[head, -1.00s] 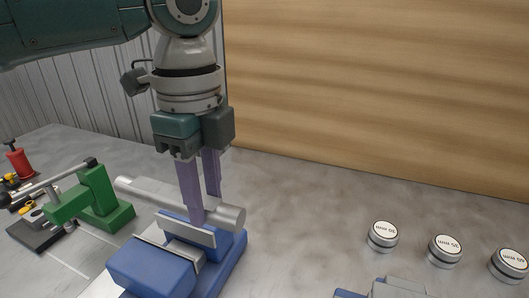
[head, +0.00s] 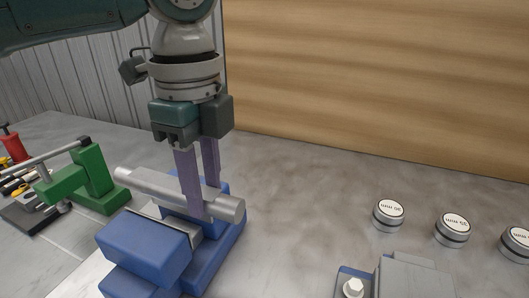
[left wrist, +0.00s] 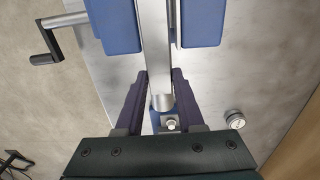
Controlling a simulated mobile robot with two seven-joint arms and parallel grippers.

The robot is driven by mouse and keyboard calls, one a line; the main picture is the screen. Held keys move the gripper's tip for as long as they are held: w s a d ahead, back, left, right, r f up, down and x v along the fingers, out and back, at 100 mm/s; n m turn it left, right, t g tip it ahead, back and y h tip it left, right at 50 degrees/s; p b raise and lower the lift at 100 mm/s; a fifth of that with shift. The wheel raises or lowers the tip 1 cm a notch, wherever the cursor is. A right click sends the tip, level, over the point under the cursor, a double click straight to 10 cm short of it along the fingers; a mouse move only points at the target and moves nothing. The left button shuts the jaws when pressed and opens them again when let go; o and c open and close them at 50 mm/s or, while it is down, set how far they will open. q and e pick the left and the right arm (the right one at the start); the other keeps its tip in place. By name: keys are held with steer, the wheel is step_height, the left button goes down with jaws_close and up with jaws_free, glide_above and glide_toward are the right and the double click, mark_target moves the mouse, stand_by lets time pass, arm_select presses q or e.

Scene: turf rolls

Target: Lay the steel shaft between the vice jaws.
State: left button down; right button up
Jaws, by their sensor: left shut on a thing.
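The steel shaft (head: 157,186) is a smooth grey cylinder, held roughly level. My left gripper (head: 203,200) points down and is shut on it near its right end. The blue vice (head: 146,248) stands below, with a pale steel plate on its front jaw. The shaft lies along the jaw gap, close to the jaw tops; I cannot tell whether it touches the vice. In the left wrist view the shaft (left wrist: 155,45) runs between two blue jaw blocks (left wrist: 200,22), and the left fingers (left wrist: 158,100) flank its near end. My right gripper is not in view.
A green clamp-like tool (head: 95,178) stands close to the left of the shaft. Several small labelled cylinders (head: 388,215) stand to the right. A grey block (head: 410,278) with a bolted blue lug is at the front. The bench between is clear.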

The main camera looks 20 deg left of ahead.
arm_select(q)
steer(key=shift+f+b, duration=1.15)
steer(key=shift+b, duration=0.05)
steer(key=shift+f+b, duration=1.15)
steer(key=shift+f, duration=1.45)
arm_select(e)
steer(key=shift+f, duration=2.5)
arm_select(q)
steer(key=c, duration=0.7)
jaws_free()
steer(key=shift+o, duration=1.3)
steer(key=shift+f, duration=0.1)
